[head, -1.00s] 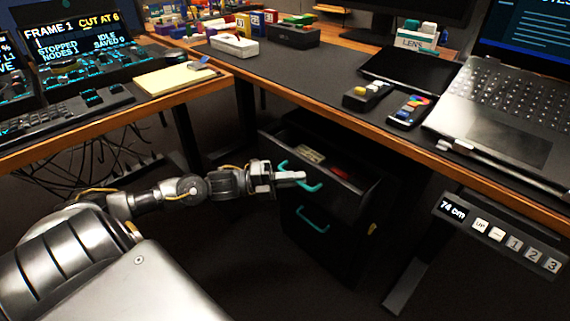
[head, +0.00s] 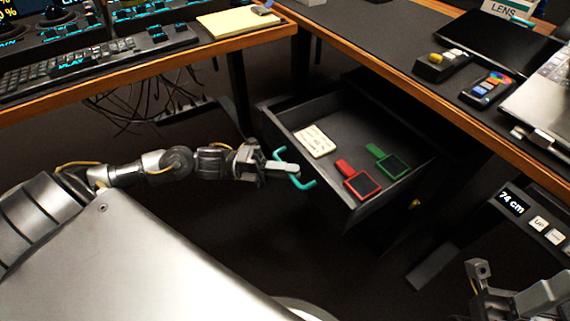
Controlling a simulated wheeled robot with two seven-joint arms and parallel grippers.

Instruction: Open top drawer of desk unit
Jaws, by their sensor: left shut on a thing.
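The top drawer (head: 330,198) of the dark desk unit stands well out from under the desk, its inside in view. Its teal handle (head: 305,184) is on the front face. My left gripper (head: 287,170) is at this handle, shut on it. Inside the drawer lie a cream note card (head: 314,141), a red-framed item (head: 357,180) and a green-framed item (head: 389,162). My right gripper (head: 500,290) shows in part at the bottom right corner, away from the drawer; its finger state is unclear.
The wooden desk edge (head: 450,120) runs above the drawer's right side. A height control panel (head: 535,222) reading 74 cm hangs under it. A desk leg (head: 433,265) stands below. Loose cables (head: 140,105) hang at the left. The floor before the drawer is open.

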